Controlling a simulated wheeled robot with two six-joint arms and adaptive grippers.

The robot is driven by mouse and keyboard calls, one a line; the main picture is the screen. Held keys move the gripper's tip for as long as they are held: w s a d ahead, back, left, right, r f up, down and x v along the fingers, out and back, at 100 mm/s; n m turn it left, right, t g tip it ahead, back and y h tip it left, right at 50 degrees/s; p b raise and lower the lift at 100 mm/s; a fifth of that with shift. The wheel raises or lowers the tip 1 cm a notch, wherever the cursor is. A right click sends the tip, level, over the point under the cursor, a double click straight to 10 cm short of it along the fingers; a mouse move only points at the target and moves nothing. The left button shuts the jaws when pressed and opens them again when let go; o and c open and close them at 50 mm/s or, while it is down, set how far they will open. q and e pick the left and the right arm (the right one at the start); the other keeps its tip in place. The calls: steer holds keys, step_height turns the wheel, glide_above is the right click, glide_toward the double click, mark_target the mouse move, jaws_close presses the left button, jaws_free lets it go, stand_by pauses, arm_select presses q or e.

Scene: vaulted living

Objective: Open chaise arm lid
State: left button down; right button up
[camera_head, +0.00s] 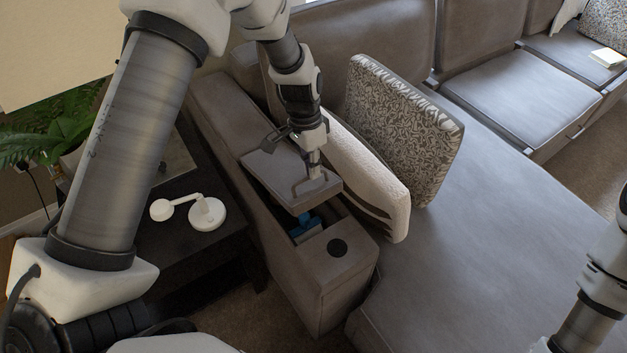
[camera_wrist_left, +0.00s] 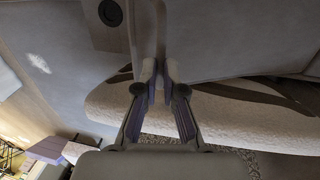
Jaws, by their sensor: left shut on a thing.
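The grey chaise arm lid (camera_head: 282,172) is raised and tilted above the chaise arm (camera_head: 334,268). Its front end is lifted, and an open compartment with a blue thing (camera_head: 307,226) inside shows beneath it. My left gripper (camera_head: 315,178) is at the lid's front part, shut on it.
A cream cushion (camera_head: 374,180) stands close beside the lid, with a patterned cushion (camera_head: 405,125) behind it. A round black cup holder (camera_head: 337,247) is on the arm's front. A dark side table (camera_head: 190,252) with a white lamp (camera_head: 207,213) stands left. The chaise seat (camera_head: 490,235) is clear.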

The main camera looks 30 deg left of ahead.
arm_select(q)
steer(key=w+a+r+g+h+p, duration=0.1)
steer(key=w+a+r+h+p, duration=0.1)
steer(key=r, duration=0.5)
steer(key=w+a+p, duration=0.1)
steer(key=a, duration=0.1)
steer(key=shift+a+r+p, duration=0.15)
steer(key=shift+a+p, duration=0.15)
steer(key=shift+p, duration=0.1)
steer(key=c, duration=1.7)
jaws_free()
steer(key=shift+w+a+g+h, duration=0.15)
steer(key=shift+a+g+h, duration=0.15)
steer(key=shift+a+h, duration=0.1)
steer(key=o, duration=0.5)
steer(key=shift+f+b, duration=0.3)
steer(key=shift+c, duration=0.2)
steer(key=v, duration=1.2)
steer(key=shift+d+r, duration=0.25)
steer(key=shift+d, duration=0.1)
arm_select(e)
steer(key=r, duration=0.5)
steer(key=shift+w+a, duration=0.25)
steer(key=shift+a, duration=0.15)
